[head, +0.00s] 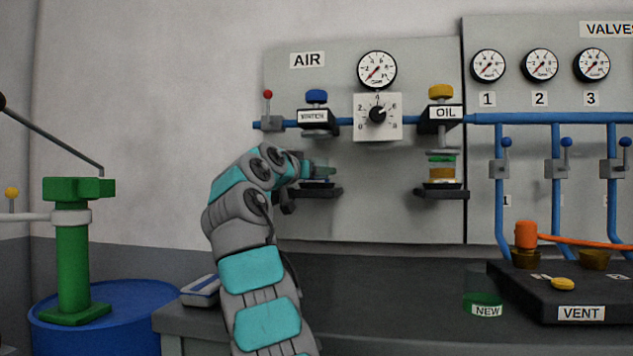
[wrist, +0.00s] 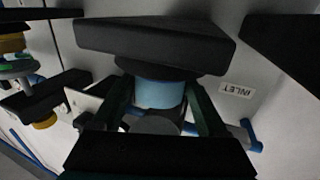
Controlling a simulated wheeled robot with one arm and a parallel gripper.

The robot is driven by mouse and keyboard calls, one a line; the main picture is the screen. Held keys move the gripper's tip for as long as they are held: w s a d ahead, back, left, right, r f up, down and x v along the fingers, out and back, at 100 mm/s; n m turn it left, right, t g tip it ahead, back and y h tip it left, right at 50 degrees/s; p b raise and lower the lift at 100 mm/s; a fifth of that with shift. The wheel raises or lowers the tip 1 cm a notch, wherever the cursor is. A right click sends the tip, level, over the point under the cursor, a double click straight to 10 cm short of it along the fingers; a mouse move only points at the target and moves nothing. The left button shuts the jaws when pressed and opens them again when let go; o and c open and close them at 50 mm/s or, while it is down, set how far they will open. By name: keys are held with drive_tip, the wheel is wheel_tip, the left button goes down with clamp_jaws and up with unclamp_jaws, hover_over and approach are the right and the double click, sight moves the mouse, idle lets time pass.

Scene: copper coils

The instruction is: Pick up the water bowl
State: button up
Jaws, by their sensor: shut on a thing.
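The water bowl (wrist: 160,93) shows in the wrist view as a pale blue, see-through cup between my two fingers. My gripper (wrist: 162,108) is shut on its sides. In the wrist view the bowl's end meets a dark round seat on a black shelf (wrist: 155,40); I see no clear gap there. In the head view my gripper (head: 318,172) is between the unit labelled WATER (head: 316,116) and the black shelf (head: 318,192) below it. My gripper and wrist hide most of the bowl there.
The oil unit (head: 441,168) with its own shelf is to the right. A clear green cup labelled NEW (head: 483,303) stands on the bench, beside a black VENT block (head: 545,300). A blue drum (head: 110,325) with a green pump (head: 72,255) is at left.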

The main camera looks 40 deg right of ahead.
drive_tip(key=c, duration=0.3)
